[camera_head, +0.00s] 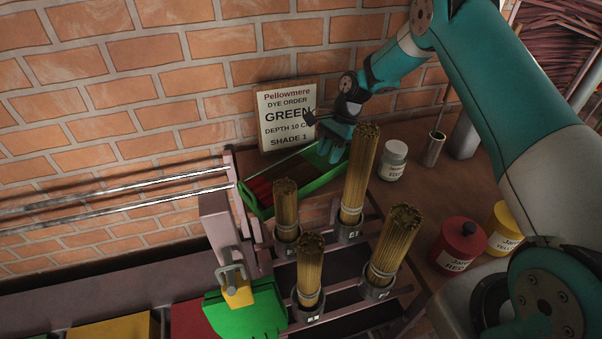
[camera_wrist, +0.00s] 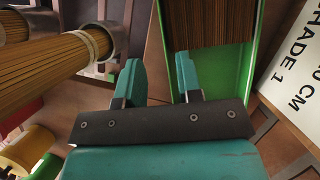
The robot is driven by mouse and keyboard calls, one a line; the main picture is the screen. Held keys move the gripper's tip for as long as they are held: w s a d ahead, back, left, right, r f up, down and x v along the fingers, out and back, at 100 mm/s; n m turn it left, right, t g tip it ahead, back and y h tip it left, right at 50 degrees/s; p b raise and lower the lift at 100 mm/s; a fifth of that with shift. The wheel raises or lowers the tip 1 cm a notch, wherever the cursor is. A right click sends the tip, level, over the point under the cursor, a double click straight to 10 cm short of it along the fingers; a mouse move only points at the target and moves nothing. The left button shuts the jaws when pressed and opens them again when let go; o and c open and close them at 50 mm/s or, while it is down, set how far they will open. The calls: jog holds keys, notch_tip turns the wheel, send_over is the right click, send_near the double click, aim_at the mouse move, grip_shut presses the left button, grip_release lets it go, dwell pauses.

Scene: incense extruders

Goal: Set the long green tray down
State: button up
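The long green tray (camera_head: 315,183) lies at the foot of the brick wall in the head view, with dark reddish-brown sticks in it. It also shows in the wrist view (camera_wrist: 235,85), running up from the middle, with a row of thin brown sticks. My gripper (camera_head: 333,150) is at the tray's right end in the head view. In the wrist view its two teal fingers (camera_wrist: 158,75) stand well apart, with the tray's near side wall between them and the right finger over the tray's inside. Neither finger visibly presses on the wall. I cannot tell whether the tray's underside touches the bench.
Several bundles of sticks (camera_head: 361,170) stand in metal cups in front of the tray. A white-lidded jar (camera_head: 392,161), a red jar (camera_head: 461,244) and a yellow jar (camera_head: 505,228) stand to the right. An order sign (camera_head: 287,117) leans on the wall behind the tray.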

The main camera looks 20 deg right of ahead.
aim_at(315, 182)
jog(key=p+x, duration=0.2)
jog(key=x, duration=0.8)
jog(key=shift+a, duration=0.15)
grip_shut()
jog(key=shift+w, duration=0.1)
